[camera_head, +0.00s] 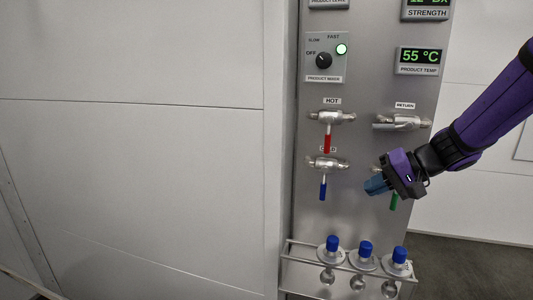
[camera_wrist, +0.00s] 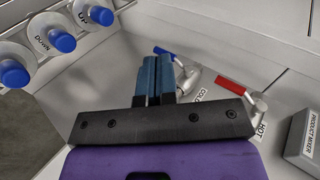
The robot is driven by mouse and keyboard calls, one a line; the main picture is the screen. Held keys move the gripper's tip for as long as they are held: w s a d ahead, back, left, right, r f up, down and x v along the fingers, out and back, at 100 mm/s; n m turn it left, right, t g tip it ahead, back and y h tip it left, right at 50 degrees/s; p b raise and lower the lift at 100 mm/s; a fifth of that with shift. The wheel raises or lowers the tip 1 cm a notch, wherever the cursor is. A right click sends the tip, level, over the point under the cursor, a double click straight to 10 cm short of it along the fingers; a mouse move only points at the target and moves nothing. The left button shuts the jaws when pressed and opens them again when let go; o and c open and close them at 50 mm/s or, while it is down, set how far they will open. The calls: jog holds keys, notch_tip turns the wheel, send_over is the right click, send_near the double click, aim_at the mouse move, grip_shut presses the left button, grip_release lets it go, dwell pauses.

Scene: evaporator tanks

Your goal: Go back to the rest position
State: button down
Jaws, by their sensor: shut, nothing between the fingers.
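My gripper (camera_head: 377,186) is at the end of my purple arm, in front of the steel panel (camera_head: 355,215) near a green-handled valve (camera_head: 394,202), which it partly hides. In the wrist view its blue fingers (camera_wrist: 158,78) are together with nothing between them. To the left of it are a hot valve with a red handle (camera_head: 327,143) and a valve with a blue handle (camera_head: 323,187), both handles hanging down. A return valve (camera_head: 401,123) is above my gripper. I cannot tell whether the fingers touch the green handle.
Below is a rack (camera_head: 318,263) holding several blue-capped items (camera_head: 332,245). A product mixer box (camera_head: 325,60) with a knob and lit green lamp is above. A display (camera_head: 420,56) reads 55 °C. White wall panels (camera_head: 130,160) fill the left; open floor (camera_head: 470,268) shows at lower right.

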jog(key=s+d+r+n+h, duration=0.1)
jog(key=s+r+h, duration=0.2)
jog(key=s, duration=0.5)
jog(key=s+d+r+n+h, duration=0.1)
jog(key=s+d+r+h, duration=0.1)
jog(key=s, duration=0.6)
jog(key=s+d+r+t+h, duration=0.1)
jog(key=s+r+h, duration=0.3)
jog(key=s, duration=0.4)
jog(key=shift+d+n+h, duration=0.3)
jog(key=shift+d+n, duration=0.1)
jog(key=shift+d, duration=0.15)
